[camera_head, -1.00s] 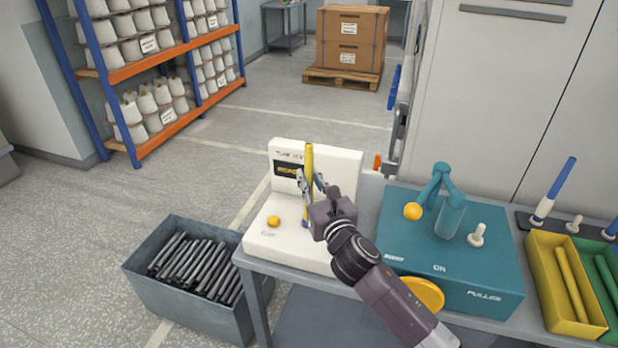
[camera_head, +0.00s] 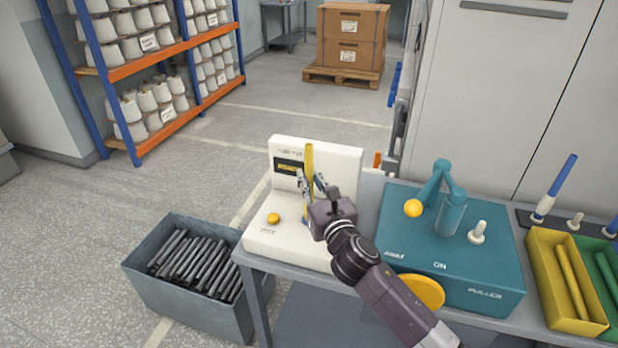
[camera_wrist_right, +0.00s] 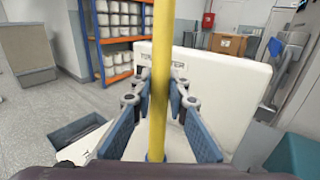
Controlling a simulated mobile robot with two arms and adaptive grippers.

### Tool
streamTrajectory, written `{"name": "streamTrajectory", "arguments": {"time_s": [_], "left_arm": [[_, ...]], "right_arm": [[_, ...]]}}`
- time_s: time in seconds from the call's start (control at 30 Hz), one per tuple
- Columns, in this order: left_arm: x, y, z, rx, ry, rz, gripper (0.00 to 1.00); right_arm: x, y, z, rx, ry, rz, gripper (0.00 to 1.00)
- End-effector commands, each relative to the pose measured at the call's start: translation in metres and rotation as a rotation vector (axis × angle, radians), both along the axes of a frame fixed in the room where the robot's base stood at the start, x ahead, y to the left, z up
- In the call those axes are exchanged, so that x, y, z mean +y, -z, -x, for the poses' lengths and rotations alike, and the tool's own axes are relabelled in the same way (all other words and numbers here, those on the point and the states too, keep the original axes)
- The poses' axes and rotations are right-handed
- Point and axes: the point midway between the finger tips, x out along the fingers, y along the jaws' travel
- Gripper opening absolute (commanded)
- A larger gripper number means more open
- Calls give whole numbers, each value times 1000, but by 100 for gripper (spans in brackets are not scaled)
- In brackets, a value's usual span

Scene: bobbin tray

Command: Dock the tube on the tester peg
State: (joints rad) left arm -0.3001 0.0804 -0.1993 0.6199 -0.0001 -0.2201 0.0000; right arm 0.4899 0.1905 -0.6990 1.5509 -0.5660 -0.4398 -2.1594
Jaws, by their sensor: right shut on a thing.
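A yellow tube (camera_head: 309,160) stands upright in front of the white tester (camera_head: 345,160), over its base. My right gripper (camera_head: 309,184) is shut on the tube, with a finger on either side; the tube also runs down the middle of the right wrist view (camera_wrist_right: 158,80). The tester (camera_wrist_right: 205,75) stands behind the tube there. An orange button (camera_head: 273,218) is on the tester's base, left of the tube. My left gripper is not in view.
A teal puller box (camera_head: 450,265) with an arm and a white peg (camera_head: 478,232) stands right of the tester. Yellow (camera_head: 540,270) and green trays hold tubes at the far right. A grey bin (camera_head: 190,310) of dark tubes stands on the floor at left.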

Motion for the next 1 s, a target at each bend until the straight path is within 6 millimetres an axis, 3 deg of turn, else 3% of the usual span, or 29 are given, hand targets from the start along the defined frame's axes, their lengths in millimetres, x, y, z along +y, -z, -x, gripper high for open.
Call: {"name": "streamTrajectory", "arguments": {"time_s": [0.03, 0.07, 0.13, 0.47, 1.0], "left_arm": [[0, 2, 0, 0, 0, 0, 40], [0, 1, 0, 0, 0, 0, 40], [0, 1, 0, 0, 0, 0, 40], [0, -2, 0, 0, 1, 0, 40], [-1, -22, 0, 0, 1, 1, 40]], "right_arm": [[0, 2, 0, 0, 0, 0, 0], [0, 1, 0, 0, 0, 0, 17], [0, 1, 0, 0, 0, 0, 22], [-1, 0, 3, 1, 0, 0, 22], [-15, 0, 44, 2, 0, 0, 22]]}}
